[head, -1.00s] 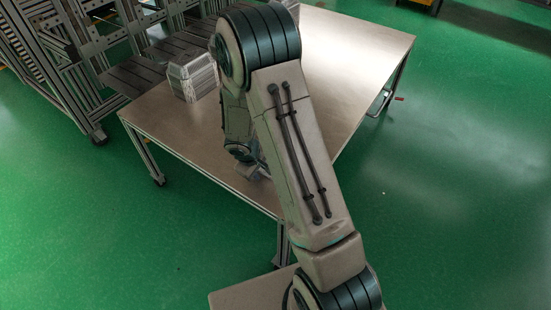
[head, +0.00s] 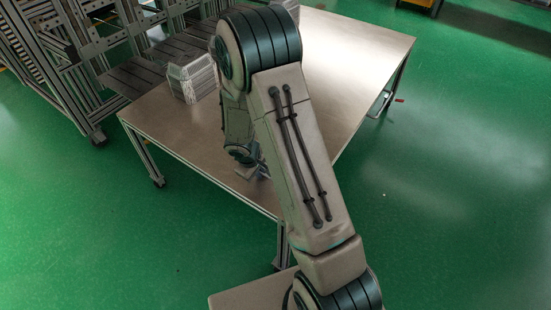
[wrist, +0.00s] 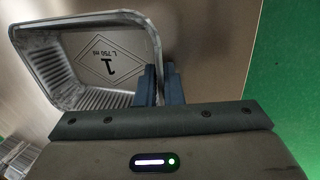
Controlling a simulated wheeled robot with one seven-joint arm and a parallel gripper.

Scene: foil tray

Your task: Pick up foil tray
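The foil tray (wrist: 85,62) is a silver, ribbed-sided tray, open side up, at the upper left of the wrist view. A diamond mark and printed text show on its floor. My gripper (wrist: 160,78) is at the tray's right wall, with one dark finger inside the tray and the other outside. The fingers are close together with the wall between them, and look shut on it. In the head view my arm covers most of the gripper and the tray, and only a little grey shows near the table's front edge.
The metal table (head: 345,60) is bare on its right side. A stack of clear or silvery containers (head: 192,80) stands at its left edge. Metal frame racks (head: 95,70) stand behind on the left. Green floor (head: 460,180) surrounds the table.

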